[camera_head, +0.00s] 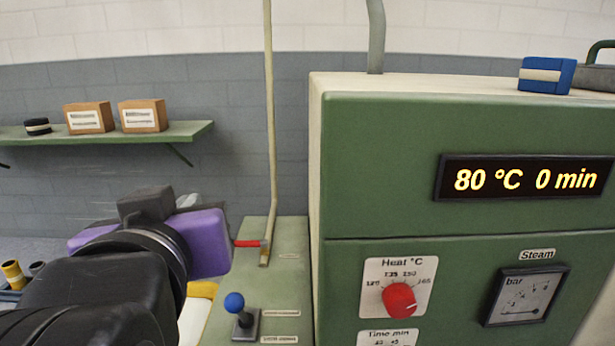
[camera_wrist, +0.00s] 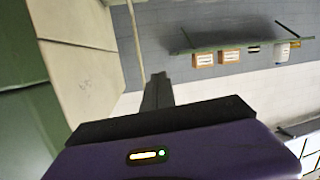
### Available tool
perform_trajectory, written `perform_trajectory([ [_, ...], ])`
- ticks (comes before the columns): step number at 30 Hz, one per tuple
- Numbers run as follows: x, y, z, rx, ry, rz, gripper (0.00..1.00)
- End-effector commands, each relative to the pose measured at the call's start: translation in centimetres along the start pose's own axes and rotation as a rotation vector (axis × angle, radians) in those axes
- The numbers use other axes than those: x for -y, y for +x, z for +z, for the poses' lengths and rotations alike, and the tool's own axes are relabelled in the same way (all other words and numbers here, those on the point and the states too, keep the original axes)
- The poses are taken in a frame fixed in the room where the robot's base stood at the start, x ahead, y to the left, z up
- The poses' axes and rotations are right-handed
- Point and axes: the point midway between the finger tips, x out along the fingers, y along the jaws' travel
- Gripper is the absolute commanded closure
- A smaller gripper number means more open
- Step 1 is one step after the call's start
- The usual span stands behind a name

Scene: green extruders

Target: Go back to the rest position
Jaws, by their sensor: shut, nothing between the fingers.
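My gripper shows in the wrist view, its dark fingers (camera_wrist: 158,88) together and empty, pointing into open air towards the grey wall. In the head view, my arm comes up from the lower left and the purple gripper body (camera_head: 205,243) is at its end, left of the green machine. The fingertips are hidden or unclear in that view. The green machine (camera_head: 390,140) fills the right side, with a lit display (camera_head: 525,180) reading 80 °C and 0 min.
A blue-knobbed lever (camera_head: 236,303) and a red-handled valve (camera_head: 248,243) on a pipe stand close to the gripper. A wall shelf (camera_head: 100,134) holds two boxes and a dark round item. A blue object (camera_head: 546,75) sits on top of the machine.

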Motion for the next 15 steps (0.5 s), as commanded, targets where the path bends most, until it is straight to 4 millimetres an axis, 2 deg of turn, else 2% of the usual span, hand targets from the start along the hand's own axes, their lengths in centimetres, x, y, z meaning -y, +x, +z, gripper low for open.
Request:
perform_trajectory([
  [4,0.6,0.1,-0.6,-0.166,-0.040,-0.033,1.00],
  [8,0.2,0.3,0.5,-0.288,-0.081,-0.055,1.00],
  [11,-0.5,0.3,2.3,-0.363,-0.114,-0.076,1.00],
  [15,-2.1,-0.1,6.0,-0.441,-0.155,-0.104,1.00],
])
